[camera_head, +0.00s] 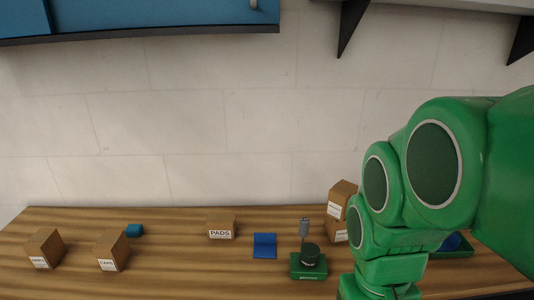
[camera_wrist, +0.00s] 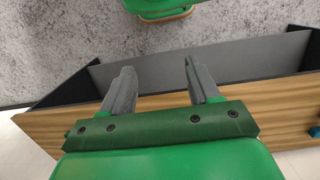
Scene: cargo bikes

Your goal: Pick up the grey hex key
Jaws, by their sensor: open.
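I cannot make out a grey hex key for certain in either view. A small grey upright piece (camera_head: 304,228) shows in the head view beside a green base with a dark round knob (camera_head: 309,262); I cannot tell what it is. My gripper (camera_wrist: 158,68) is open and empty in the wrist view, its two grey fingers apart above a wooden edge (camera_wrist: 270,98) and a dark grey panel (camera_wrist: 230,68). In the head view my green arm covers the right side of the bench, and my gripper's fingers are not seen there.
The wooden bench (camera_head: 180,275) holds cardboard boxes (camera_head: 112,250), a PADS box (camera_head: 221,228), stacked boxes (camera_head: 342,198), a blue block (camera_head: 134,230) and a blue flat item (camera_head: 265,246). A green tray (camera_head: 462,253) is partly behind my arm. A blue cabinet (camera_head: 150,15) hangs above.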

